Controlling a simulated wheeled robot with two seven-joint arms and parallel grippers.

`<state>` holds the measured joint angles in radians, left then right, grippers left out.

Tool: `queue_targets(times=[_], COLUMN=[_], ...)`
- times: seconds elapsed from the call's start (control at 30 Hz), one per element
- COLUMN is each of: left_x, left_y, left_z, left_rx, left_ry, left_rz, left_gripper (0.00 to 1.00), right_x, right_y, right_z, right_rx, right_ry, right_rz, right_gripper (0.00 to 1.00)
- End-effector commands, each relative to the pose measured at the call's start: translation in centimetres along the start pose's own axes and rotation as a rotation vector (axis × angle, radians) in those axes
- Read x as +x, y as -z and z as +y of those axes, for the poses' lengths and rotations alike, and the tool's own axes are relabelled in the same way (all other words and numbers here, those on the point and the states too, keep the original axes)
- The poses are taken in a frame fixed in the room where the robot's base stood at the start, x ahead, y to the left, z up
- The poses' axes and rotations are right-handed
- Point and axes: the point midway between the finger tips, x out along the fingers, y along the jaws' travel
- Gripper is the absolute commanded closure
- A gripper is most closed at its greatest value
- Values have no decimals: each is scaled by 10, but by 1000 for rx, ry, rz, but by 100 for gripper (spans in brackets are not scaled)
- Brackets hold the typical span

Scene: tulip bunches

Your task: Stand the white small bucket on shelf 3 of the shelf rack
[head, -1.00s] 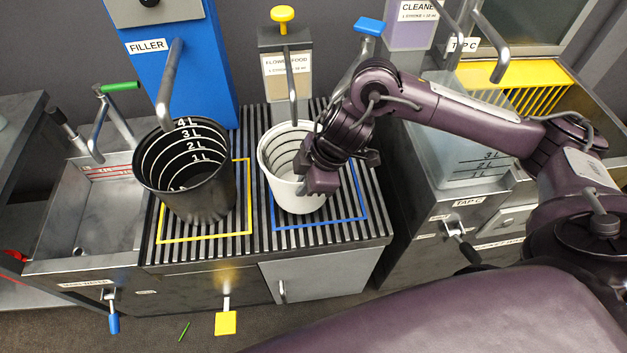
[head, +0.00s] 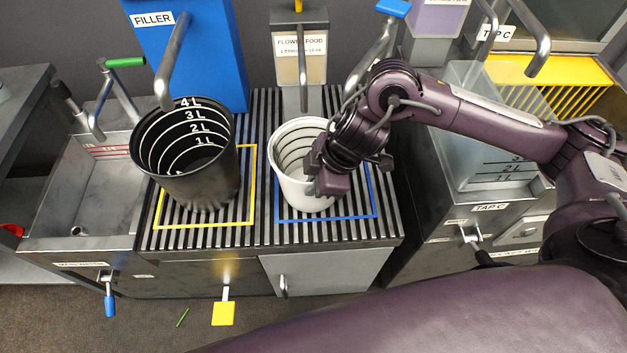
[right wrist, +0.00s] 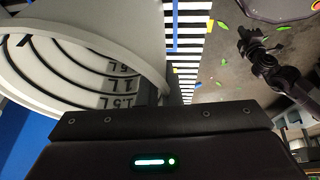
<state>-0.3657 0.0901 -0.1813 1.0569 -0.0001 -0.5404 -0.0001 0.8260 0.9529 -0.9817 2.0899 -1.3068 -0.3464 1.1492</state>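The white small bucket (head: 295,187) stands upright inside the blue square on the slatted drain top. It looks empty, with dark level rings inside. My right gripper (head: 329,172) is at the bucket's right rim, one finger block showing in front of its wall. In the right wrist view the bucket (right wrist: 75,65) fills the upper left, its wall running down behind my gripper's dark edge (right wrist: 165,121). I cannot tell whether the fingers are closed on the wall. A dark jointed arm, apparently my left (right wrist: 268,62), shows small there; its finger state is unclear. I cannot make out the shelf rack.
A black bucket (head: 186,165) stands left of the white one under the FILLER spout (head: 171,65), inside the yellow square. The FLOWER FOOD dispenser (head: 299,58) stands behind the white bucket. A sink (head: 92,205) is at left, a clear tank (head: 480,130) at right.

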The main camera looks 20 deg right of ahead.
Motion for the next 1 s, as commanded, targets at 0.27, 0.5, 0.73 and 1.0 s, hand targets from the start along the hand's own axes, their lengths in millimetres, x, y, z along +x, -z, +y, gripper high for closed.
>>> queue_targets(times=[0.27, 0.5, 0.73, 1.0], left_x=[-1, -2, 0, 3], left_y=[2, 2, -16, -38], left_z=[0, 0, 1, 2], left_rx=[0, 0, 0, 4], left_ry=[0, 0, -2, -2], left_rz=[4, 5, -8, -17], left_gripper=[100, 100, 100, 100], right_x=[0, -3, -39, -96], right_y=[0, 1, 2, 1], right_z=[0, 0, 2, 1], right_rx=[0, -1, -1, 0], right_ry=[0, 0, -4, -3], right_rz=[0, 0, -1, -2], right_gripper=[74, 74, 74, 74])
